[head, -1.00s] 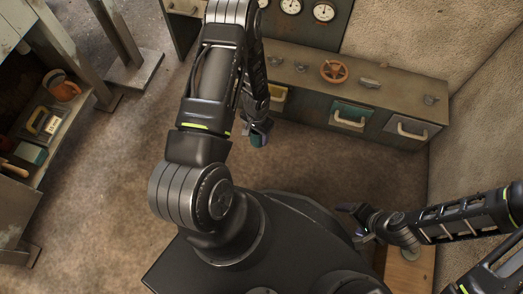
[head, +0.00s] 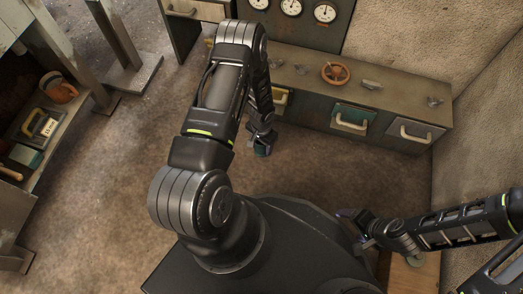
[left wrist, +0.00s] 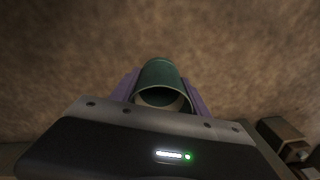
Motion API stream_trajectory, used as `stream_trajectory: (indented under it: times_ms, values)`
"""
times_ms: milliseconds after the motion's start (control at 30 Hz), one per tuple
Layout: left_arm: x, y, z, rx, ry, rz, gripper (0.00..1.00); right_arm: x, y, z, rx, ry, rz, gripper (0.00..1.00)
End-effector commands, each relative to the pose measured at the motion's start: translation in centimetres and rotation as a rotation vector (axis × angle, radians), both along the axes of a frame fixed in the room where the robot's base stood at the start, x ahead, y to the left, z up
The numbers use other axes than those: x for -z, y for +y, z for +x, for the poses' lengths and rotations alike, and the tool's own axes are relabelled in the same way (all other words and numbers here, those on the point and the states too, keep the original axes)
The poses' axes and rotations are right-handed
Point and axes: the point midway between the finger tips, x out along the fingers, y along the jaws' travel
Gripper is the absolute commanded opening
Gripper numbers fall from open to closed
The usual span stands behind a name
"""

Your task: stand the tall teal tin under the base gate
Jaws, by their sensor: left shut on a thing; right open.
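The tall teal tin (left wrist: 160,75) is a round teal cylinder with a pale rim, held between the purple fingers of my left gripper (left wrist: 160,92) in the left wrist view. In the head view the tin (head: 263,150) shows as a small teal piece under my left gripper (head: 262,140), above brown floor in front of the drawer cabinet. Its lower end is partly hidden, and I cannot tell its height over the floor. My right gripper (head: 352,222) is open and empty at the lower right. I cannot make out a base gate.
A low cabinet (head: 318,103) with yellow, teal and grey drawers stands along the back wall, with a rusty valve wheel (head: 335,73) on top. The floor (head: 110,170) between is clear.

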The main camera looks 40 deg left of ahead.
Motion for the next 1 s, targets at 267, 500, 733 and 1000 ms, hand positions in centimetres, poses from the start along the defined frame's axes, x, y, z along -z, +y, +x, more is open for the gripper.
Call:
stream_trajectory:
  times_ms: [267, 500, 733, 1000]
  values:
    - [0.6, 0.0, 0.0, 0.000, 0.000, 0.000, 0.03, 0.3, 0.0, 0.1, 0.001, -0.002, 0.000, 0.81]
    - [3.7, 0.0, 0.0, -0.001, 0.000, -0.001, 0.03, 1.8, 0.0, 0.3, 0.004, -0.007, 0.000, 0.81]
    - [3.6, 0.0, 0.0, -0.001, -0.001, 0.000, 0.03, 1.6, 0.0, 0.4, 0.004, -0.008, 0.000, 0.81]
    - [3.8, 0.0, 0.0, 0.000, 0.000, 0.000, 0.63, 1.8, 0.0, 0.4, 0.004, -0.007, 0.001, 0.81]
